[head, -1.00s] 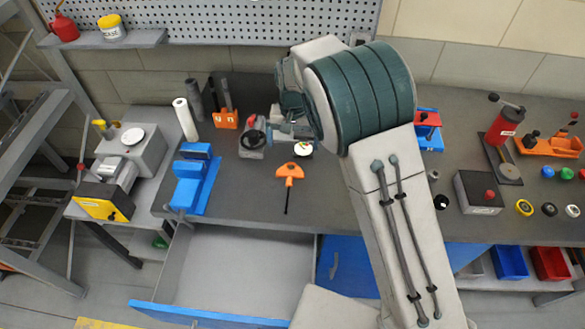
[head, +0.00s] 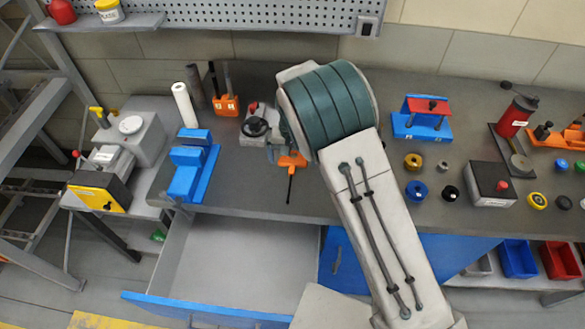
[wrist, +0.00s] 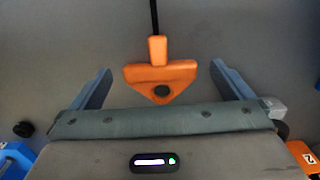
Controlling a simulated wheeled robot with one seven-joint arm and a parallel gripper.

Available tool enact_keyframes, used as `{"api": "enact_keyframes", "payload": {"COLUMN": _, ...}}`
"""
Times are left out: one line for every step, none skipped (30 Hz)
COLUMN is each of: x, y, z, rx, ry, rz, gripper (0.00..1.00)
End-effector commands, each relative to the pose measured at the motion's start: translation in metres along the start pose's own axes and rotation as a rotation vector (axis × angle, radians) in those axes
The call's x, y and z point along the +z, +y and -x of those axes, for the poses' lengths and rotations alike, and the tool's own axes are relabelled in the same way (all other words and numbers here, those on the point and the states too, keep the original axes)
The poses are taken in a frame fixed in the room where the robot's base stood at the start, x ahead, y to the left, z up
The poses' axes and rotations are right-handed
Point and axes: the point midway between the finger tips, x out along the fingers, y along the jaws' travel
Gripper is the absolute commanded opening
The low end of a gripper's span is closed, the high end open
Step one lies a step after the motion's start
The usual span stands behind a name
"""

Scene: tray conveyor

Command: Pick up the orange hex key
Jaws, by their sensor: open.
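The orange hex key (head: 291,162) lies on the grey workbench (head: 250,190), its orange handle toward the wall and its black shaft pointing toward the front edge. In the head view my arm covers part of the handle. In the wrist view the orange handle of the hex key (wrist: 160,78) sits between the two fingers of my gripper (wrist: 160,80). The fingers stand apart on either side of the handle, with a gap on both sides. The shaft runs up out of the wrist picture. My gripper is open and empty. Its height above the bench is hard to tell.
A blue vise (head: 192,165) stands to the left, with a drawer (head: 235,250) pulled open below the bench. An orange holder (head: 226,105) and a device with a black knob (head: 257,124) are close behind the key. Rings and a blue stand (head: 421,122) lie to the right.

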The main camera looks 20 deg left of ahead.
Motion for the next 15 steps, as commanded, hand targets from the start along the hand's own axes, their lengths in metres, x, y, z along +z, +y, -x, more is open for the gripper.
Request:
{"api": "enact_keyframes", "payload": {"x": -0.0003, "y": 0.0005, "z": -0.0116, "rx": 0.001, "ry": 0.000, "rz": -0.001, "gripper": 1.00}}
{"api": "enact_keyframes", "payload": {"x": -0.0004, "y": 0.0004, "z": -0.0141, "rx": 0.001, "ry": 0.001, "rz": -0.001, "gripper": 1.00}}
{"api": "enact_keyframes", "payload": {"x": -0.0005, "y": 0.0003, "z": -0.0159, "rx": 0.000, "ry": 0.002, "rz": -0.001, "gripper": 1.00}}
{"api": "enact_keyframes", "payload": {"x": -0.0006, "y": 0.0003, "z": -0.0164, "rx": 0.000, "ry": 0.002, "rz": -0.001, "gripper": 1.00}}
{"api": "enact_keyframes", "payload": {"x": -0.0006, "y": 0.0002, "z": -0.0162, "rx": 0.000, "ry": 0.002, "rz": -0.001, "gripper": 1.00}}
{"api": "enact_keyframes", "payload": {"x": -0.0007, "y": 0.0002, "z": -0.0155, "rx": -0.001, "ry": 0.002, "rz": -0.001, "gripper": 1.00}}
{"api": "enact_keyframes", "payload": {"x": -0.0007, "y": 0.0002, "z": -0.0150, "rx": -0.001, "ry": 0.002, "rz": -0.001, "gripper": 1.00}}
{"api": "enact_keyframes", "payload": {"x": -0.0006, "y": 0.0002, "z": -0.0149, "rx": -0.001, "ry": 0.002, "rz": -0.001, "gripper": 1.00}}
{"api": "enact_keyframes", "payload": {"x": -0.0006, "y": 0.0002, "z": -0.0148, "rx": -0.001, "ry": 0.002, "rz": -0.001, "gripper": 1.00}}
{"api": "enact_keyframes", "payload": {"x": -0.0006, "y": 0.0002, "z": -0.0148, "rx": -0.001, "ry": 0.002, "rz": -0.001, "gripper": 0.97}}
{"api": "enact_keyframes", "payload": {"x": -0.0006, "y": 0.0003, "z": -0.0148, "rx": -0.001, "ry": 0.002, "rz": -0.001, "gripper": 0.89}}
{"api": "enact_keyframes", "payload": {"x": -0.0006, "y": 0.0003, "z": -0.0147, "rx": -0.001, "ry": 0.002, "rz": -0.001, "gripper": 0.78}}
{"api": "enact_keyframes", "payload": {"x": -0.0006, "y": 0.0003, "z": -0.0147, "rx": -0.001, "ry": 0.002, "rz": -0.001, "gripper": 0.69}}
{"api": "enact_keyframes", "payload": {"x": -0.0006, "y": 0.0003, "z": -0.0147, "rx": -0.001, "ry": 0.002, "rz": -0.001, "gripper": 0.61}}
{"api": "enact_keyframes", "payload": {"x": -0.0007, "y": 0.0003, "z": -0.0147, "rx": -0.001, "ry": 0.002, "rz": -0.001, "gripper": 0.58}}
